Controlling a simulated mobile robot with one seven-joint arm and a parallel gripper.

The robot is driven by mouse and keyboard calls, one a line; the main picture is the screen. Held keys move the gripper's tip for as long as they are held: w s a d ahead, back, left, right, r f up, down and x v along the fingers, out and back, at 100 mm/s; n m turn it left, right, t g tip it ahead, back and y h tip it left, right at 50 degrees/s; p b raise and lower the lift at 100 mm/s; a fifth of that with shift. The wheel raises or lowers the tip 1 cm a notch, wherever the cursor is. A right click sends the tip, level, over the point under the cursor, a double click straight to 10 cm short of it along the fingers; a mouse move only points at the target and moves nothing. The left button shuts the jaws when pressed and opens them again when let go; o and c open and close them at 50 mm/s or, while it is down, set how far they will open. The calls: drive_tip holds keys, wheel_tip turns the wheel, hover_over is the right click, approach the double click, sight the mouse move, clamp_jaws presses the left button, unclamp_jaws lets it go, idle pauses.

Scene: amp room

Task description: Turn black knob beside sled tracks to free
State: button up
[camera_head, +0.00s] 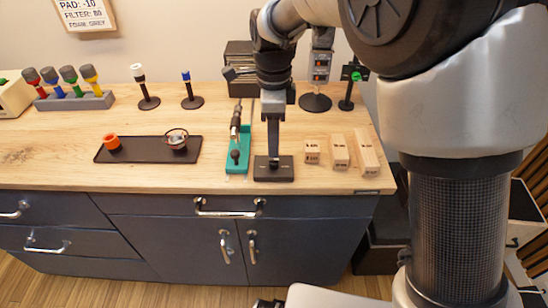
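A teal sled (246,160) lies on thin pale tracks near the front of the wooden counter, with a dark tool and a round black piece (235,156) on it. Just right of the tracks sits a low black block (285,173) with a small light label on its front. My gripper (273,150) points straight down over this block, its narrow end at or just above the block's top. A knob there is largely hidden by the fingers. I cannot tell whether the fingers touch or grip it, or whether they are open or shut.
Wooden blocks (340,151) stand right of the black block. A dark tray (130,157) with an orange ring lies left. Black stands (315,101), a dark cabinet (240,53) and a rack of coloured-top handles (78,102) are behind. The counter's front edge is close.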

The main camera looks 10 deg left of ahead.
sight(274, 160)
wheel_tip(274, 160, down, 7)
drive_tip(key=shift+r+b, duration=0.1)
drive_tip(key=shift+b, duration=0.25)
clamp_jaws()
